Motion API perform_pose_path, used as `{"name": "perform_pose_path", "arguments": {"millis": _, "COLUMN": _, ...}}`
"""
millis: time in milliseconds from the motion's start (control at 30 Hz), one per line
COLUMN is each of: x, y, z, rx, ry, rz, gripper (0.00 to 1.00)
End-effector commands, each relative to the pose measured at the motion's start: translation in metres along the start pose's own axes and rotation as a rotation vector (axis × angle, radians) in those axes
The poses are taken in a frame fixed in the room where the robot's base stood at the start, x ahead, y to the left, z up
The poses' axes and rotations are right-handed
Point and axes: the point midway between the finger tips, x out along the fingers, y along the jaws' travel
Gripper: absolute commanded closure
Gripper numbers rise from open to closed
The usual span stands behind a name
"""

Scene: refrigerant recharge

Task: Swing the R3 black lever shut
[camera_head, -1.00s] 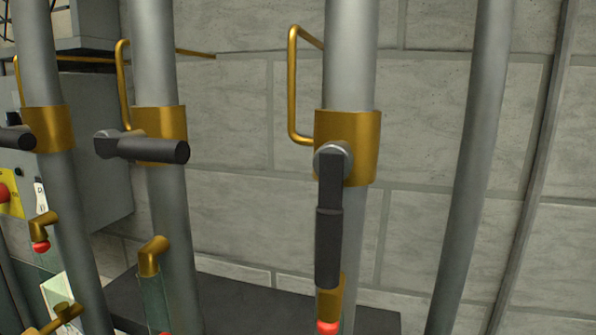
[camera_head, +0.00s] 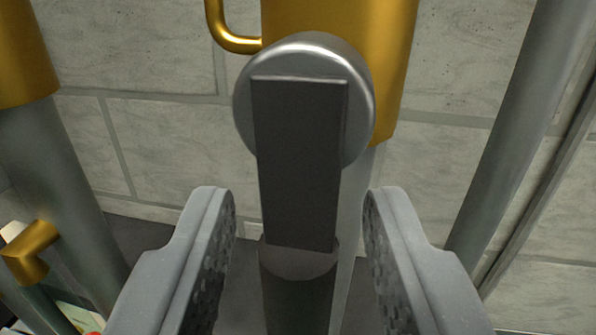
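A black lever (camera_head: 298,170) hangs straight down from a round grey hub (camera_head: 310,58) on a brass valve body (camera_head: 390,60) in the middle of the view. No R3 label shows, so I cannot read which valve it is. My gripper (camera_head: 298,205) is open. Its two grey fingers stand to the left and right of the lever, with a visible gap on each side. The lever's lower end runs out of the bottom of the view.
A grey pipe (camera_head: 50,160) with a brass collar (camera_head: 22,55) stands at the left, with a small brass fitting (camera_head: 30,252) below. Another pipe (camera_head: 520,120) slants at the right. A block wall (camera_head: 450,60) lies behind.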

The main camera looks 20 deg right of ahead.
Motion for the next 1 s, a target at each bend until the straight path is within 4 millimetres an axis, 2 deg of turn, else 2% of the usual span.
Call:
{"name": "perform_pose_path", "arguments": {"millis": 367, "x": 0.0049, "y": 0.0001, "z": 0.0002, "rx": 0.000, "ry": 0.001, "rz": 0.000, "gripper": 0.64}}
{"name": "perform_pose_path", "arguments": {"millis": 467, "x": 0.0047, "y": 0.0000, "z": 0.0000, "rx": 0.000, "ry": 0.001, "rz": 0.000, "gripper": 0.89}}
{"name": "perform_pose_path", "arguments": {"millis": 500, "x": 0.0047, "y": -0.0001, "z": -0.0001, "rx": 0.000, "ry": 0.001, "rz": 0.000, "gripper": 1.00}}
{"name": "perform_pose_path", "arguments": {"millis": 767, "x": 0.0043, "y": -0.0005, "z": -0.0001, "rx": -0.008, "ry": 0.000, "rz": -0.002, "gripper": 1.00}}
{"name": "perform_pose_path", "arguments": {"millis": 1000, "x": 0.0021, "y": -0.0029, "z": 0.0000, "rx": -0.086, "ry": -0.013, "rz": -0.011, "gripper": 1.00}}
